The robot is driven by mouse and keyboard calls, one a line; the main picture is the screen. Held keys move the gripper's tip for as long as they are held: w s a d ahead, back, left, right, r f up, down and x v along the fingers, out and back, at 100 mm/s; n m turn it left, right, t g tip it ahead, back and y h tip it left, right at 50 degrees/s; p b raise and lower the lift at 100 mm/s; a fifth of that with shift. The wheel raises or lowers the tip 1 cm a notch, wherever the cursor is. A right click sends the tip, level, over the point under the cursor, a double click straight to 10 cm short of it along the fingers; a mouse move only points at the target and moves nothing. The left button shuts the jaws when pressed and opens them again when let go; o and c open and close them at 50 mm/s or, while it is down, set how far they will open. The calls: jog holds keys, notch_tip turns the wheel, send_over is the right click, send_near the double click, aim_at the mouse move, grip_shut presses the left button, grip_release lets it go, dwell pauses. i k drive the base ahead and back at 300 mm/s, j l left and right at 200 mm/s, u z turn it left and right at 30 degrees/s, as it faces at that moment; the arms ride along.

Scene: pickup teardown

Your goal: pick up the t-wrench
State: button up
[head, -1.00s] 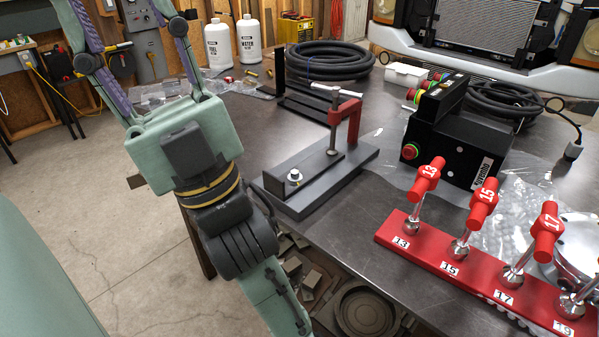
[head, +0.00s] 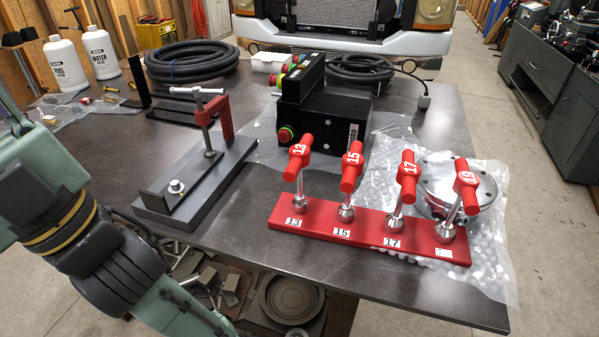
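Several T-wrenches with red numbered handles stand in a red rack at the front of the table, in the head view: wrench 13 (head: 299,160), wrench 15 (head: 351,168), wrench 17 (head: 407,177) and wrench 19 (head: 467,185). The red rack (head: 318,227) carries matching white labels; the one under 19 is hard to read. The wrenches lean a little, with silver shafts and round sockets at the base. My arm enters at the left and runs down to the bottom edge, left of the rack. My gripper is out of the picture.
A grey clamp fixture (head: 190,200) with a red upright stands left of the rack. A black control box (head: 322,125) is behind it. A round metal part (head: 440,180) on bubble wrap sits behind wrench 19. Black hoses (head: 190,62) lie farther back. Parts fill a shelf below.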

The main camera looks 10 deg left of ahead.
aim_at(353, 163)
jog(key=l+u, duration=0.25)
jog(key=l, duration=0.15)
jog(key=l+u, duration=0.3)
jog(key=k+l+u, duration=0.25)
jog(key=l, duration=0.2)
jog(key=l+u, duration=0.25)
jog(key=k+l, duration=0.05)
jog(key=l, duration=0.05)
